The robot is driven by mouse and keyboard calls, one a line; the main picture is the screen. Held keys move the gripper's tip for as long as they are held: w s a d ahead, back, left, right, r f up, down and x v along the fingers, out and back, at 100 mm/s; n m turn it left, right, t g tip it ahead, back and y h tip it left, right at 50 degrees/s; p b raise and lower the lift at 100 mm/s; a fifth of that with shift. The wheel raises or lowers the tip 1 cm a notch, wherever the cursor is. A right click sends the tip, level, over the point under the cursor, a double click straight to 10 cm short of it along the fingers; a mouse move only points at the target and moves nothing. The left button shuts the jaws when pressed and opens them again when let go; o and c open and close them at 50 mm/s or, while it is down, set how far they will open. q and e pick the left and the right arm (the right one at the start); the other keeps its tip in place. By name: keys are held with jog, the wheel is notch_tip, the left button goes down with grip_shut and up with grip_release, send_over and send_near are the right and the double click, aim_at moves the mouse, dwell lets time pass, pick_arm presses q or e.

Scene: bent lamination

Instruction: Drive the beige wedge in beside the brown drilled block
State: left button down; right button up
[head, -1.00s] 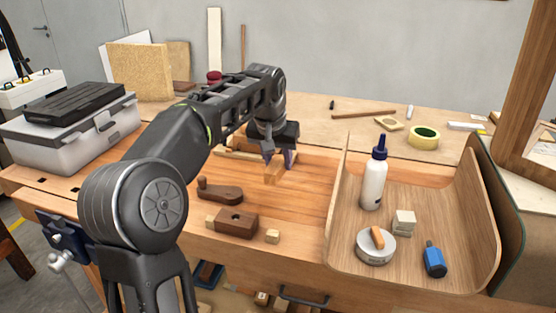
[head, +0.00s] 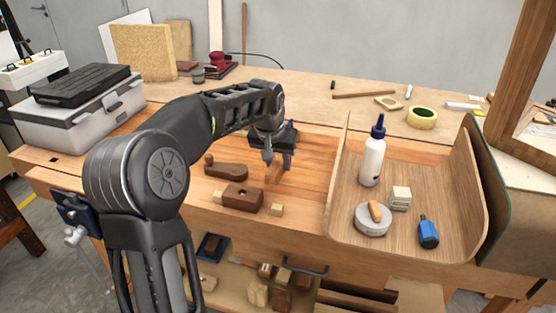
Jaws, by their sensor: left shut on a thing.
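The brown drilled block (head: 243,197), dark with a hole in its top, lies near the front edge of the bench. A small beige piece (head: 218,197) sits against its left end. Another small beige block (head: 277,210) lies to its right, slightly apart. I cannot tell which beige piece is the wedge. My left gripper (head: 277,161) points down behind and right of the drilled block, shut on a light brown wooden piece (head: 273,174). The fingers partly hide that piece, so its shape is unclear. My right gripper is not in view.
A dark wooden lever-like piece (head: 226,169) lies behind the drilled block. A grey toolbox (head: 75,115) stands at left.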

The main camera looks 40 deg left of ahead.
aim_at(273, 183)
pick_arm(q)
jog(key=shift+f+b, duration=1.5)
jog(key=shift+f, duration=0.6)
jog(key=shift+s, duration=0.1)
jog(key=shift+s+d+b, duration=0.2)
jog(key=shift+s+b, duration=0.15)
jog(key=shift+s, duration=0.2)
jog(key=shift+s+d+f, duration=0.1)
jog(key=shift+s, duration=0.15)
jog(key=shift+s+d+b, duration=0.15)
jog(key=shift+s+b, duration=0.2)
jog(key=shift+s, duration=0.05)
jog(key=shift+s, duration=0.2)
jog(key=shift+s+d+b, duration=0.25)
jog(key=shift+s+b, duration=0.1)
jog(key=shift+s, duration=0.1)
